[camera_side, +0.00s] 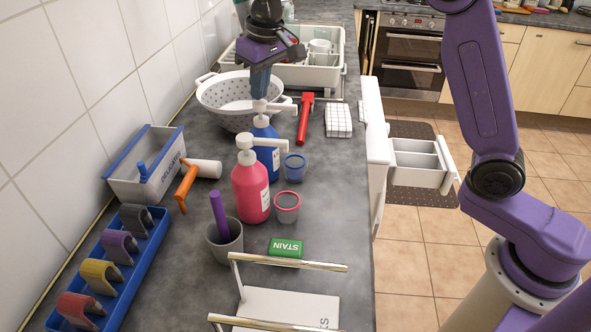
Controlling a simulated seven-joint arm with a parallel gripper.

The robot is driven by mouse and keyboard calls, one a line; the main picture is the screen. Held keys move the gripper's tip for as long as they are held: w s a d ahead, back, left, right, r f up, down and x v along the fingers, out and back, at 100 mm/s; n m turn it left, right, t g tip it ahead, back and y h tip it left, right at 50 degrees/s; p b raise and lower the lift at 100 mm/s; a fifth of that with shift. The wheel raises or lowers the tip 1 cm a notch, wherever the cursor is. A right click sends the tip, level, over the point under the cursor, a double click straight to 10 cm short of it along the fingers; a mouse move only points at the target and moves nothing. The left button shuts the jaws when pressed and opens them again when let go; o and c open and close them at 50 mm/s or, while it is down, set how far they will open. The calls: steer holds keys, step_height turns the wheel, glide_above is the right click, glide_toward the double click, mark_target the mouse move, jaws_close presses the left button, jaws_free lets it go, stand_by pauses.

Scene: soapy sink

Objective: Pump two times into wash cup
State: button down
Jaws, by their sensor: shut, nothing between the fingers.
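A blue pump bottle (263,134) with a white pump head and long spout stands on the grey counter, partly hidden behind a pink-red pump bottle (249,193). My gripper (260,95) points down and is shut and empty, directly over the blue bottle's pump head. Its fingertips are at or just above the head; I cannot tell whether they touch. A small blue cup (295,168) stands right of the blue bottle. A small pink-rimmed cup (286,212) stands right of the pink-red bottle. No label naming the wash cup is readable.
A white colander (221,92) and a dish rack (331,73) stand behind my gripper. A red tool (305,121) and checked cloth (338,121) lie nearby.

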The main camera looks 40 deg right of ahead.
steer(key=shift+f, duration=1.3)
steer(key=shift+r, duration=1.6)
step_height(320, 180, up, 6)
stand_by(0.3)
